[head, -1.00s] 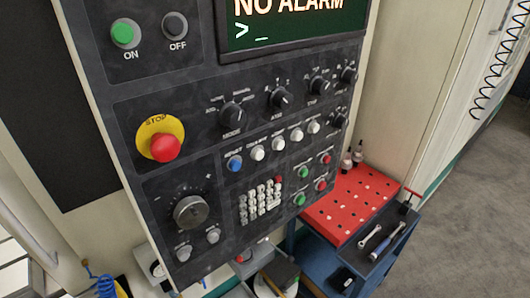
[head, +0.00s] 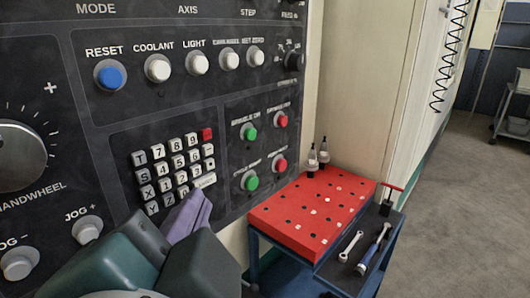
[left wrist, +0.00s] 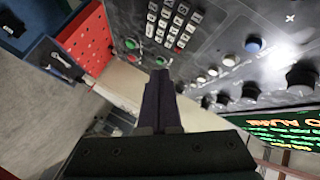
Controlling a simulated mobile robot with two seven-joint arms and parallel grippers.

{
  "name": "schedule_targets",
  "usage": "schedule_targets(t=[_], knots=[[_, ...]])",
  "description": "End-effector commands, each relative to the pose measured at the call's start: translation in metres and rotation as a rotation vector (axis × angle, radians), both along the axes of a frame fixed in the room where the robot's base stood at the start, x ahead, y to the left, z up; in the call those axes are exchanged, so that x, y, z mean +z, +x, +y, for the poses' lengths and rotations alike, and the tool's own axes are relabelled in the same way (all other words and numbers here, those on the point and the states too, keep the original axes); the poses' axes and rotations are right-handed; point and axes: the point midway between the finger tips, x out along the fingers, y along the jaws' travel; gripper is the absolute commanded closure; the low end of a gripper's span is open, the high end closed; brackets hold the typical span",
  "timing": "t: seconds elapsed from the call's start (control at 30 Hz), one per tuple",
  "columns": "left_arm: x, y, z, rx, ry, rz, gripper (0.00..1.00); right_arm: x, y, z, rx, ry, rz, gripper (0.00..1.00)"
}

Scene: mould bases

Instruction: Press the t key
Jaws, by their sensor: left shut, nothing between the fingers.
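The white t key (head: 139,158) is at the top left of the small keypad (head: 174,173) on a dark control panel. The keypad also shows at the top of the left wrist view (left wrist: 172,25). My left gripper (head: 196,207) comes in from the bottom of the head view, its purple fingers shut and empty. Its tips appear just below the keypad and hide part of its bottom edge. In the left wrist view the closed fingers point towards the panel, with the keypad beyond them. I cannot tell how far the tips are from the panel. My right gripper is not in view.
A blue RESET button (head: 110,75) and several white buttons sit above the keypad. Green and red buttons (head: 250,181) are to its right. A handwheel (head: 22,155) and jog buttons (head: 87,229) are to its left. A red-topped cart (head: 315,210) with tools stands at the right.

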Motion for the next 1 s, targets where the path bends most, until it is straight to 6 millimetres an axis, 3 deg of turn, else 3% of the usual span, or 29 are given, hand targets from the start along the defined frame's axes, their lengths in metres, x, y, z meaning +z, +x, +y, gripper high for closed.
schedule_targets(t=[0.47, 1.0], knots=[[0.002, 0.003, 0.002, -0.003, 0.006, -0.005, 1.0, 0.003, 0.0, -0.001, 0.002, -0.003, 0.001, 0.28], [0.002, 0.045, 0.056, -0.004, 0.008, -0.004, 1.0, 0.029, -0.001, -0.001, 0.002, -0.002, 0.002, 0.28]])
